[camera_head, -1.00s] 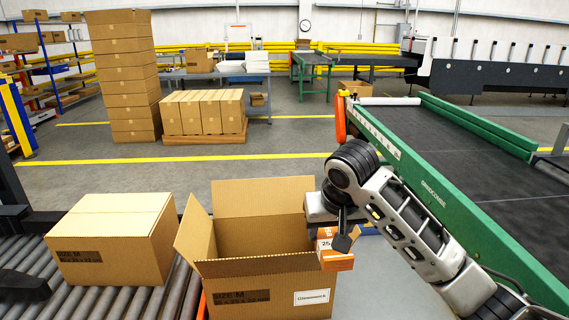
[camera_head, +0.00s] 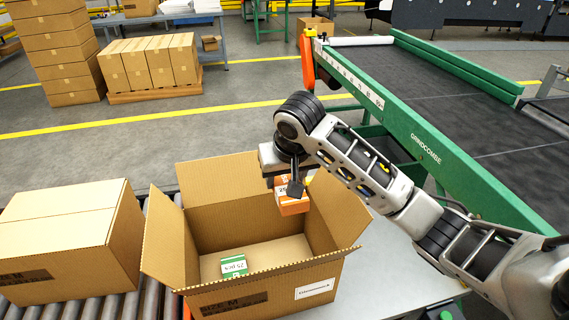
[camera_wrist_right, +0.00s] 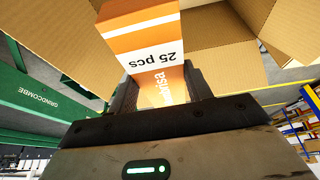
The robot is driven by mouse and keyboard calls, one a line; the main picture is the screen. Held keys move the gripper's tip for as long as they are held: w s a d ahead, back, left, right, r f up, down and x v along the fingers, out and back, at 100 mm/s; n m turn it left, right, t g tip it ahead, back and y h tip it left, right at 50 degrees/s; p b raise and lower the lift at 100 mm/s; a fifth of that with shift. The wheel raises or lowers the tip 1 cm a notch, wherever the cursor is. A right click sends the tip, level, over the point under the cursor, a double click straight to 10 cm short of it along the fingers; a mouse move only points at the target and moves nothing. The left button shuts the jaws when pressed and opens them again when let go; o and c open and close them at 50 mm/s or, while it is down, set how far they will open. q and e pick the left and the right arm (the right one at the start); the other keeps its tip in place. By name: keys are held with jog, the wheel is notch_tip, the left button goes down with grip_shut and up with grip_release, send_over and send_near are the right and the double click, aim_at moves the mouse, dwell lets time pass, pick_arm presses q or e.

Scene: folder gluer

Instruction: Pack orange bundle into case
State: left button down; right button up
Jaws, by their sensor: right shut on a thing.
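The orange bundle (camera_head: 292,201), an orange and white block, is held by my right gripper (camera_head: 290,184) over the right back part of the open case. In the right wrist view the bundle (camera_wrist_right: 148,45) sits between the fingers, its "25 pcs" label showing. The case (camera_head: 235,298) is an open cardboard box with its flaps spread. A green and white bundle (camera_head: 234,265) lies inside on its floor, near the front wall. The orange bundle is above the floor of the case. My left gripper is not in view.
A closed carton (camera_head: 65,240) stands on the roller conveyor to the left. The green-framed belt machine (camera_head: 420,140) runs along the right. A grey table surface (camera_head: 385,270) lies right of the case. Stacked cartons (camera_head: 55,60) stand at the back left.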

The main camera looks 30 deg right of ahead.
pick_arm(q)
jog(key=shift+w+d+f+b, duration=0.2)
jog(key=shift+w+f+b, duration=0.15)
jog(key=shift+b, duration=0.8)
pick_arm(e)
notch_tip(320, 180, down, 15)
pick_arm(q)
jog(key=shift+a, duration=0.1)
pick_arm(e)
jog(key=o, duration=1.1)
jog(key=shift+f, duration=0.1)
jog(key=p+v, duration=0.1)
jog(key=v, duration=1.5)
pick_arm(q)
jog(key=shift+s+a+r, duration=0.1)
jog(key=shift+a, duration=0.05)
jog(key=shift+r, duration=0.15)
